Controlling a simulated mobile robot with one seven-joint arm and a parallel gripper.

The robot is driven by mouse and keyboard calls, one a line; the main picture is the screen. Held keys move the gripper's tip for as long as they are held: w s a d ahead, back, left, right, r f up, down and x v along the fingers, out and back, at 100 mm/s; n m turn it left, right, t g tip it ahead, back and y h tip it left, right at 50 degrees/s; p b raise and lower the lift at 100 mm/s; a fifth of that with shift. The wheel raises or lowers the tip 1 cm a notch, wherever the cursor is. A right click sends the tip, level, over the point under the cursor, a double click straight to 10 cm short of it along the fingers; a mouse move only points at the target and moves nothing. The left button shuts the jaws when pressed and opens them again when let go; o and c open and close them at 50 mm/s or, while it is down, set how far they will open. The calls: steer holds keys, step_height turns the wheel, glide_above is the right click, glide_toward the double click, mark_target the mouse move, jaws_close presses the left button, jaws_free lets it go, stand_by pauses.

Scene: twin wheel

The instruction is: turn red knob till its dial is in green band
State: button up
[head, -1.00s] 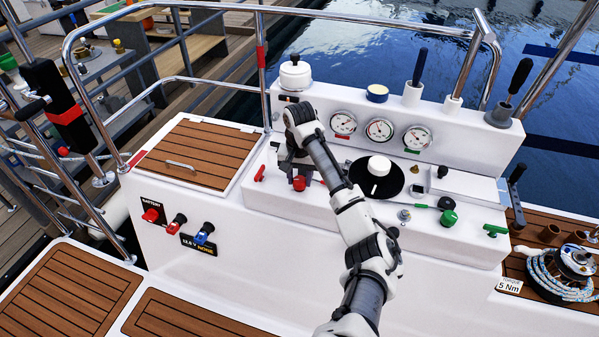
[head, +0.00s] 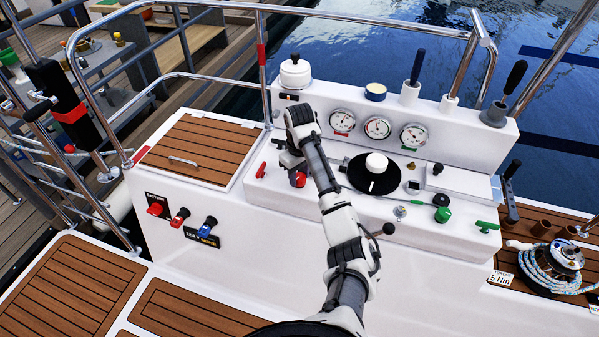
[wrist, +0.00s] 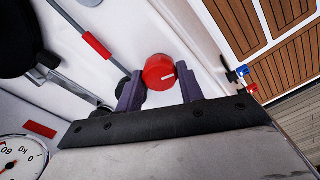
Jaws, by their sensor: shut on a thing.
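The red knob (head: 299,180) is on the white console, below the left end of the gauge panel. In the wrist view the red knob (wrist: 157,72) sits between the two dark fingers of my gripper (wrist: 160,77), which is shut on it. A short white mark shows on the knob's face. In the head view my gripper (head: 291,162) is at the knob, partly hidden by my wrist. The dial with the red label (head: 342,122) is the left of three gauges. It is partly in the wrist view (wrist: 20,158). Its needle's place against the green band is too small to tell.
Right of my arm are a black disc with a white knob (head: 376,162), a green knob (head: 442,215) and a green handle (head: 487,226). A red handle (head: 261,170) lies left of the gripper. A steel rail (head: 262,70) rises behind it.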

mark_target(299, 176)
steer(key=shift+n, duration=0.8)
steer(key=o, duration=1)
step_height(299, 176, up, 14)
steer(key=p, duration=0.3)
